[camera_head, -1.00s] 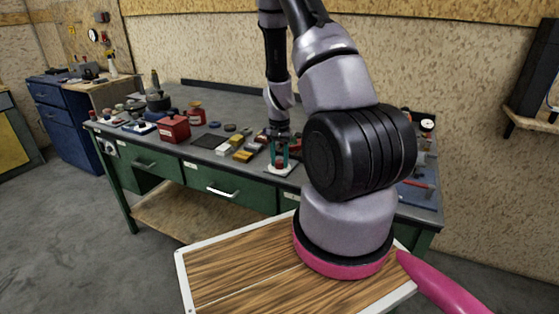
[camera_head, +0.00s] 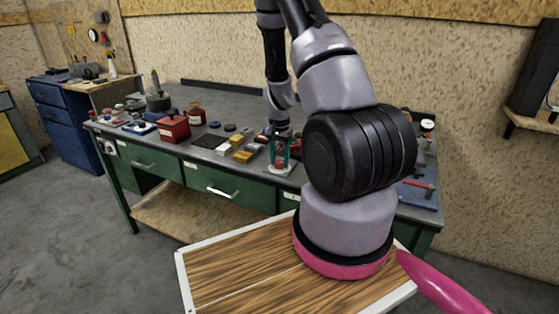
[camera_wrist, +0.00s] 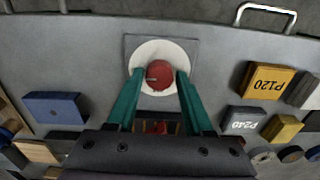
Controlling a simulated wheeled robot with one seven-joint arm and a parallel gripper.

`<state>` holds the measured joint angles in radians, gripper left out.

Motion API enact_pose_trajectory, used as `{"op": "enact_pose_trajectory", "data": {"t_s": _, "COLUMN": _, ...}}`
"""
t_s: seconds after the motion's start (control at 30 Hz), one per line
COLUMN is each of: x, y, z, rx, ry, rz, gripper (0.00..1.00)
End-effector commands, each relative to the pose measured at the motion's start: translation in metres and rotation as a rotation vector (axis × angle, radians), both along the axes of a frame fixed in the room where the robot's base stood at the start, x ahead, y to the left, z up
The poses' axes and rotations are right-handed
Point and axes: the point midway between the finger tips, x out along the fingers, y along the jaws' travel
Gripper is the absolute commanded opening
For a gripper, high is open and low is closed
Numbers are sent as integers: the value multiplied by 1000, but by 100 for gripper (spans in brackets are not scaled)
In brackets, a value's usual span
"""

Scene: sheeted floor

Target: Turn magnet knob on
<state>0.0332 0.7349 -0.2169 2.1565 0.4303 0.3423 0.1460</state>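The magnet knob (camera_wrist: 160,74) is a round red knob on a white disc (camera_wrist: 162,48), which sits on a square grey plate at the bench edge. In the head view the knob's plate (camera_head: 281,171) is near the front of the bench, under my gripper (camera_head: 280,160). In the wrist view my gripper (camera_wrist: 161,76) has its two teal fingers apart, one on each side of the knob, with the tips beside it. Narrow gaps seem to show between the fingers and the knob; contact is not clear. Small marking on the knob is unreadable.
A blue block (camera_wrist: 57,107) lies left. A red box (camera_head: 174,128) stands further along. Drawer handles (camera_head: 222,191) stick out at the front.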

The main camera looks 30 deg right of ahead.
Motion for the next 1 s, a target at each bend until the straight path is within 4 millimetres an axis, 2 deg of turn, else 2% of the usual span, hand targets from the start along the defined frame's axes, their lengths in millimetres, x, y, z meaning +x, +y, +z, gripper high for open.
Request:
{"op": "enact_pose_trajectory", "data": {"t_s": 0.33, "x": -1, "y": 0, "z": 0, "rx": 0, "ry": 1, "rz": 1, "gripper": 72}}
{"op": "enact_pose_trajectory", "data": {"t_s": 0.47, "x": 0, "y": 1, "z": 9, "rx": 1, "ry": 1, "rz": 3, "gripper": 72}}
{"op": "enact_pose_trajectory", "data": {"t_s": 0.8, "x": 1, "y": 1, "z": 75, "rx": 0, "ry": -4, "rz": 2, "gripper": 72}}
{"op": "enact_pose_trajectory", "data": {"t_s": 1.0, "x": 0, "y": 0, "z": 101, "rx": 1, "ry": -1, "rz": 1, "gripper": 72}}
